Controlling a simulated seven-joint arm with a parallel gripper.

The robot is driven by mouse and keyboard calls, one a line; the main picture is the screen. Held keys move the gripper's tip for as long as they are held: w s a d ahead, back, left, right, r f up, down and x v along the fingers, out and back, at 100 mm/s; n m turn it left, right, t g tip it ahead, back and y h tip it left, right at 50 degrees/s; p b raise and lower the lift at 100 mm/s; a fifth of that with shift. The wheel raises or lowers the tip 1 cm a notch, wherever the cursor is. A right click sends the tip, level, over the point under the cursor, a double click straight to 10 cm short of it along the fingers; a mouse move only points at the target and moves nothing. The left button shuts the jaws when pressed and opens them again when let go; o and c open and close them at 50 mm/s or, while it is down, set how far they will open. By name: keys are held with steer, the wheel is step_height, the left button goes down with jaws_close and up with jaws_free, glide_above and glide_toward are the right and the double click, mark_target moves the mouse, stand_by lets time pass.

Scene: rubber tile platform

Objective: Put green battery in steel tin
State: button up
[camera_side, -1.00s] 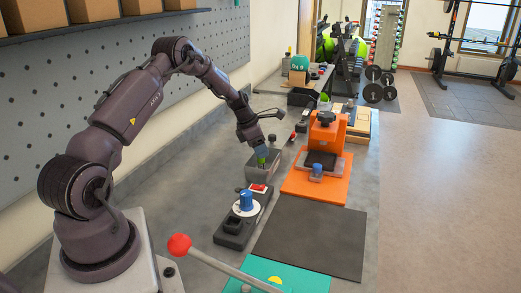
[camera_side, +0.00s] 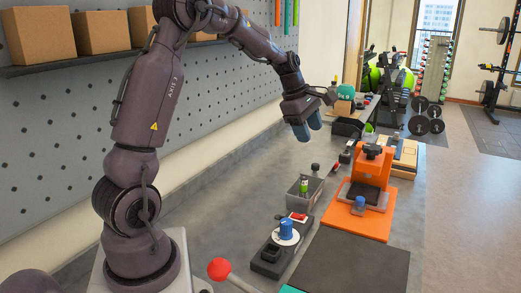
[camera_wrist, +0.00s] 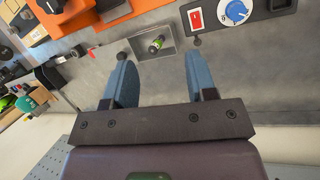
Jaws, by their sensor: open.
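The green battery (camera_side: 304,185) stands in the grey steel tin (camera_side: 292,196), with its top showing above the rim in the side view. In the wrist view the battery (camera_wrist: 156,45) lies inside the tin's (camera_wrist: 173,52) walls, beyond my fingertips and apart from them. My gripper (camera_side: 303,132) is raised above and behind the tin in the side view. Its two blue fingers are apart with nothing between them, as the wrist view (camera_wrist: 158,70) also shows.
An orange press (camera_side: 370,170) stands right of the tin. A black control box with a blue knob (camera_side: 286,229) and red switch is in front. A red-balled lever (camera_side: 220,269) rises at the front. A dark mat (camera_side: 350,262) lies clear at the front right.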

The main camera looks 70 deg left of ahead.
steer(key=s+d+r+m, duration=0.4)
steer(key=d+m, duration=0.1)
steer(key=d, duration=0.2)
steer(key=s+d+r+m, duration=0.3)
steer(key=d+m, duration=0.3)
steer(key=d, duration=0.1)
steer(key=s+d+m+t, duration=0.1)
steer(key=s+d+m, duration=0.7)
steer(key=s+m, duration=0.5)
steer(key=shift+s+d+f+m+y, duration=0.3)
steer(key=shift+d+y, duration=0.05)
steer(key=shift+y, duration=0.05)
